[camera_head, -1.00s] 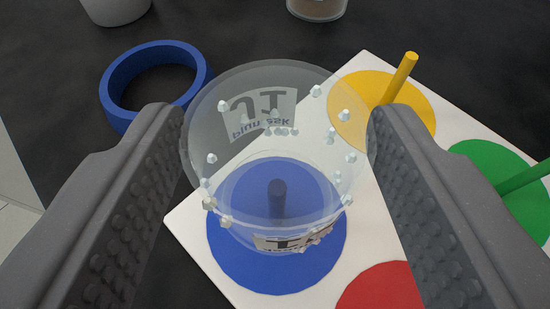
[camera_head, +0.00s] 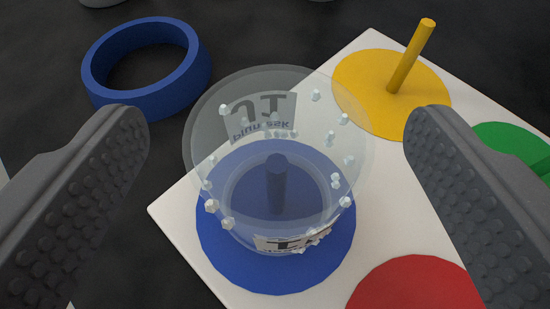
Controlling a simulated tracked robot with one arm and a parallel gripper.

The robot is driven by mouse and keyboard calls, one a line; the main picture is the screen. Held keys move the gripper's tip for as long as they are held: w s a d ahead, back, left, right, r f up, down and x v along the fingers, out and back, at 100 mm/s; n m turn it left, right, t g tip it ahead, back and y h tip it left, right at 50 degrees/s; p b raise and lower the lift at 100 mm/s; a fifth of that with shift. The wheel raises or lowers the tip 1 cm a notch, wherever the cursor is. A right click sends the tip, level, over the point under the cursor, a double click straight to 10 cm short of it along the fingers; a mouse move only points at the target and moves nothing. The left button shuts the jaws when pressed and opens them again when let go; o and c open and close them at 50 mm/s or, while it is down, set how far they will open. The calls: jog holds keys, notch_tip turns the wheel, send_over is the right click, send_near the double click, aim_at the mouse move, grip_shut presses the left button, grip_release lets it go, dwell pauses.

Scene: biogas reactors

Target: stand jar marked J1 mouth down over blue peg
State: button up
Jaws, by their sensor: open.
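The clear jar J1 (camera_head: 212,165) stands over the blue peg (camera_head: 276,185) on the blue disc (camera_head: 230,265) of the white board. Its label (camera_head: 262,112) reads mirrored through the far wall, and part of another label shows low on the near side. Small clear beads dot the jar. The blue peg shows through it, inside its outline. The jar looks upright; which end is the mouth is hard to tell. My gripper (camera_head: 276,130) is open, with one finger on each side of the jar and a clear gap to both.
A blue ring (camera_head: 100,92) lies on the dark table at upper left. The white board (camera_head: 175,208) also carries a yellow disc with a yellow peg (camera_head: 410,57), a green disc (camera_head: 510,150) and a red disc (camera_head: 418,285).

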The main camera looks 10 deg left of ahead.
jog(key=shift+s, duration=0.1)
jog(key=b+v, duration=0.1)
jog(key=v, duration=1.2)
jog(key=shift+s+d+b, duration=0.15)
jog(key=shift+s+b, duration=0.15)
jog(key=d+r, duration=0.6)
jog(key=r, duration=0.5)
jog(key=d+r+m+t+y, duration=0.1)
jog(key=d+r, duration=0.4)
jog(key=r, duration=0.6)
jog(key=d+r, duration=0.6)
jog(key=r, duration=0.5)
jog(key=s+d+r+m+t+h+b, duration=0.1)
jog(key=s+d+r+h, duration=0.3)
jog(key=s+d+r, duration=1.4)
notch_tip(320, 180, up, 2)
jog(key=shift+s+d+r+m+b, duration=0.1)
jog(key=shift+s+d+m+b, duration=0.25)
jog(key=shift+d, duration=0.75)
